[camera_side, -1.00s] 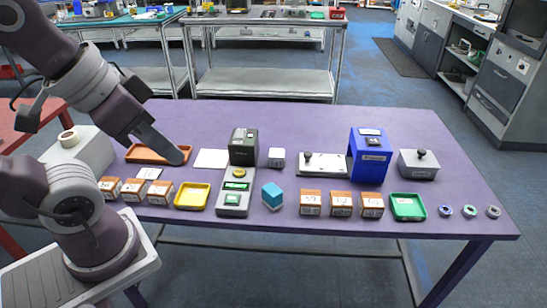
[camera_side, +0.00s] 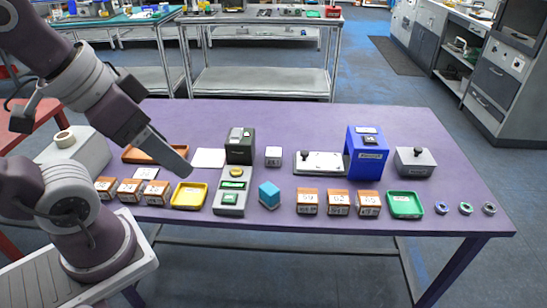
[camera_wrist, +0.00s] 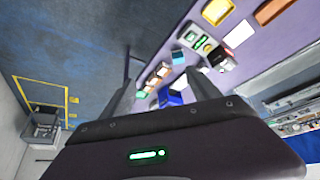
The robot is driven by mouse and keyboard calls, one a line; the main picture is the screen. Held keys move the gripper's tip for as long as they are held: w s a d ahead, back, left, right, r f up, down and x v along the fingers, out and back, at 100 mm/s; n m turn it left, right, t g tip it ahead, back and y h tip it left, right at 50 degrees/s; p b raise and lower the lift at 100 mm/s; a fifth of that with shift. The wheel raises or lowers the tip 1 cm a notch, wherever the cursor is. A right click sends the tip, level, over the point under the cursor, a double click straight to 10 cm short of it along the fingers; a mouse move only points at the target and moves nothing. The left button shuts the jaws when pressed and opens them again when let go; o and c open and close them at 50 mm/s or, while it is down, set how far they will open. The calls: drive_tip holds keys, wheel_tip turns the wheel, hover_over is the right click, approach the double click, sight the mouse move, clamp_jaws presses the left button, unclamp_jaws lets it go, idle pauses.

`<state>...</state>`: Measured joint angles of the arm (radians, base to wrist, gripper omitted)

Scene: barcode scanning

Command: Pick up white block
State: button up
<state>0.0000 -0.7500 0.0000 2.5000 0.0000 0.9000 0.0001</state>
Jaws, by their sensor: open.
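The white block (camera_side: 273,156) is a small white cube with dark marks on its front. It stands on the purple table (camera_side: 330,122), right of the black-topped scanner station (camera_side: 240,148). My gripper (camera_side: 184,172) is to the left of the block in the side view, above the table near the yellow tray (camera_side: 190,196). The station lies between it and the block. In the wrist view my gripper (camera_wrist: 163,80) has its two fingers spread, with nothing seen held. I cannot surely pick out the white block there.
A blue cube (camera_side: 269,194) and orange-brown boxes (camera_side: 338,203) stand along the front edge. A blue machine (camera_side: 366,153), a white plate with a black knob (camera_side: 320,164) and a green tray (camera_side: 405,205) are to the right. The back of the table is clear.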

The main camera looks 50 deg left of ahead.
drive_tip(key=w+r+m+g+h, duration=0.1)
drive_tip(key=w+r, duration=0.2)
drive_tip(key=w, duration=0.4)
drive_tip(key=m+g, duration=0.4)
drive_tip(key=m, duration=0.4)
hover_over(274, 151)
drive_tip(key=f, duration=2.8)
drive_tip(key=shift+s+a, duration=0.2)
drive_tip(key=shift+s, duration=0.05)
drive_tip(key=f, duration=0.7)
drive_tip(key=shift+w+d, duration=0.15)
drive_tip(key=shift+d, duration=0.05)
drive_tip(key=c, duration=1.4)
drive_tip(key=shift+r, duration=0.15)
drive_tip(key=shift+c, duration=0.7)
